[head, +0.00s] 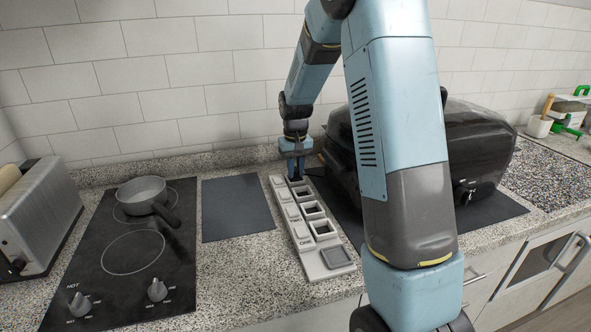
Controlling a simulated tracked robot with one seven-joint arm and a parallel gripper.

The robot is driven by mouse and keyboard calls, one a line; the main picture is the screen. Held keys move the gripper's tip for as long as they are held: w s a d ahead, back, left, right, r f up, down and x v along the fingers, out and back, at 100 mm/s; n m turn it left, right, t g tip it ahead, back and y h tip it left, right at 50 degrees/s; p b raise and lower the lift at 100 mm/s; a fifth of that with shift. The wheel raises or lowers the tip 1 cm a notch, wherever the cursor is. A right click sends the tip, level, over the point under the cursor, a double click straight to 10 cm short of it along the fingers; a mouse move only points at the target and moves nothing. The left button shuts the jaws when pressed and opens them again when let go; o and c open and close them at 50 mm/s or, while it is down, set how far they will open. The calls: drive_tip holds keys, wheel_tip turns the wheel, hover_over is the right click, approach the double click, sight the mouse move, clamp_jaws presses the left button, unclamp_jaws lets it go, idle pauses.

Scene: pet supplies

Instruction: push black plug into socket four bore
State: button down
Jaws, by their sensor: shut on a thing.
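A pale socket strip (311,262) lies on the counter, running away from me, with raised labels along its left side; ONE and TWO are readable near the front. Several square bores with light rims show along it. The nearest position holds a grey square piece (337,257). The bores behind it look open and dark inside. My gripper (296,174) points down at the far end of the strip. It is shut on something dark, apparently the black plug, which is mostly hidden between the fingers. I cannot tell whether the plug is above a bore or partly inside it.
A black bulky appliance (462,140) stands close to the right of the strip. A dark flat mat (236,208) lies to the left. Beyond it are a hob (133,285) with a small pan (143,190) and a toaster (38,215). The tiled wall is behind.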

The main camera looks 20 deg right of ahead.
drive_tip(key=c, duration=0.9)
unclamp_jaws()
wheel_tip(320, 180, up, 14)
drive_tip(key=s+r+t, duration=0.1)
drive_tip(key=s+r, duration=0.3)
drive_tip(key=s, duration=0.4)
drive_tip(key=s+r+t, duration=0.2)
drive_tip(key=s+r, duration=0.2)
drive_tip(key=s, duration=0.4)
drive_tip(key=s+t, duration=0.1)
drive_tip(key=s, duration=0.4)
drive_tip(key=s+f, duration=0.1)
drive_tip(key=s, duration=0.5)
drive_tip(key=s+t, duration=0.1)
drive_tip(key=s, duration=0.5)
drive_tip(key=shift+s+f+t, duration=0.15)
drive_tip(key=shift+s+t, duration=0.05)
drive_tip(key=shift+t, duration=0.1)
